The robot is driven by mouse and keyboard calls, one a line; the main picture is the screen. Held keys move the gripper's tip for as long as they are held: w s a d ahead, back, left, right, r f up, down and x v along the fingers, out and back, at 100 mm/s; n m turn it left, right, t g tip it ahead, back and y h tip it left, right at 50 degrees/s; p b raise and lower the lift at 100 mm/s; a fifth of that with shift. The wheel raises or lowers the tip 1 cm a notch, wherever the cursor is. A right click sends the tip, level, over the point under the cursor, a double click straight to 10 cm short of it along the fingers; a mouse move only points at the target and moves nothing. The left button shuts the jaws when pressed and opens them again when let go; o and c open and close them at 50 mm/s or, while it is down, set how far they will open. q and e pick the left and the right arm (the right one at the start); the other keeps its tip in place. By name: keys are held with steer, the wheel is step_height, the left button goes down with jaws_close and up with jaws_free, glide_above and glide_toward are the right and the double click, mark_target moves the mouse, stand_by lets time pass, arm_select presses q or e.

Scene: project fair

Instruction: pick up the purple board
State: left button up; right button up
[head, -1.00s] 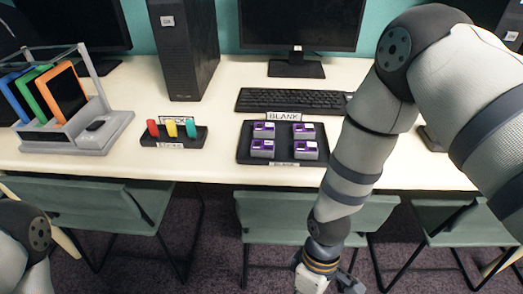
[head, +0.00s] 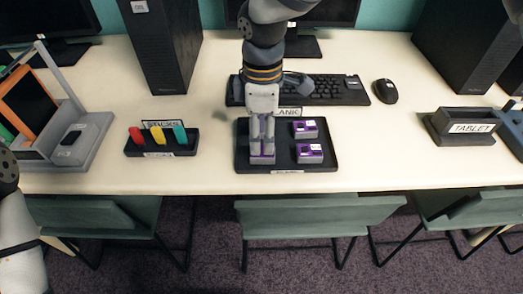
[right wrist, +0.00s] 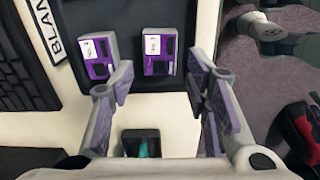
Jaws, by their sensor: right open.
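Purple boards sit in a dark tray (head: 330,162) labelled BLANK on the table. In the head view, two show clearly in its right column: a back-right board (head: 304,129) and a front-right board (head: 309,153). The front-left board (head: 262,160) is partly covered by my right gripper (head: 263,148), which points down over the tray's left column. The back-left board is mostly hidden there. In the right wrist view, my right gripper (right wrist: 163,78) is open and empty, its fingers either side of the front-left board (right wrist: 157,52); the back-left board (right wrist: 97,54) is beside the other finger. My left gripper is out of view.
A stick rack (head: 162,150) stands left of the tray, with a tablet stand (head: 88,145) farther left. A keyboard (head: 335,90) and mouse (head: 385,91) lie behind. The table between tray and holder is clear.

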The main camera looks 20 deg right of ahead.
step_height(320, 180, down, 5)
steer(key=shift+r, duration=0.2)
steer(key=c, duration=0.9)
steer(key=shift+r, duration=0.1)
